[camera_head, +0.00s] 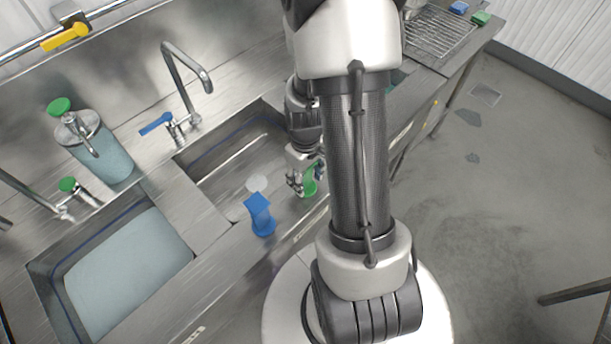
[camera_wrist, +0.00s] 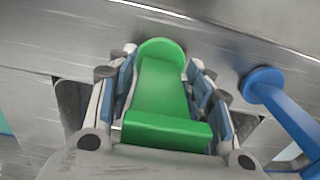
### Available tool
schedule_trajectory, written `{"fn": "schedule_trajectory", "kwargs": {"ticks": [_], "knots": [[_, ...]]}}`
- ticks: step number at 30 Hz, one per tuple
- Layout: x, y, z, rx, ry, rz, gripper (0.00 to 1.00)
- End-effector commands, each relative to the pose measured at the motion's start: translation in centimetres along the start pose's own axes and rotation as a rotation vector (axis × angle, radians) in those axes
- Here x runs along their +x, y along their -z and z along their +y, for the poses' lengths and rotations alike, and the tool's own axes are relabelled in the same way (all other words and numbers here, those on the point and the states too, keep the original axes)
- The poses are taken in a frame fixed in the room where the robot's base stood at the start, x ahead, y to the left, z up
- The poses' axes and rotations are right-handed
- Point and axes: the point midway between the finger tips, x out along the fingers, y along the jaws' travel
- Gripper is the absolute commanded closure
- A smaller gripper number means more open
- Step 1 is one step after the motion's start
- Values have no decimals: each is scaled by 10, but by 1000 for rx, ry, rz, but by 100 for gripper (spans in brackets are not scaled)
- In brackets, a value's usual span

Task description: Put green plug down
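The green plug (camera_wrist: 160,90) lies between the two fingers of my gripper (camera_wrist: 163,95) in the wrist view. The blue pads press in along both its sides, so the gripper looks shut on it. In the head view the green plug (camera_head: 310,182) shows beside my gripper (camera_head: 300,178), near the front edge of the right basin. My arm partly hides this area. Whether the plug touches the steel below is hard to tell.
A blue plug (camera_head: 260,214) stands close to the left, also in the wrist view (camera_wrist: 287,108). The left basin holds bluish water (camera_head: 130,270). A tap (camera_head: 185,75) rises behind.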

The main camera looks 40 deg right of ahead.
Motion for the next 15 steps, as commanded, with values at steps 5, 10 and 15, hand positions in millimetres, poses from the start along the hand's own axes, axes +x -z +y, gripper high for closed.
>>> {"fn": "schedule_trajectory", "kwargs": {"ticks": [5, 10, 15], "knots": [[0, 0, 0, 0, 0, 0, 44], [0, 0, 0, 0, 0, 0, 44], [-7, 0, 0, 0, -1, 1, 44]]}}
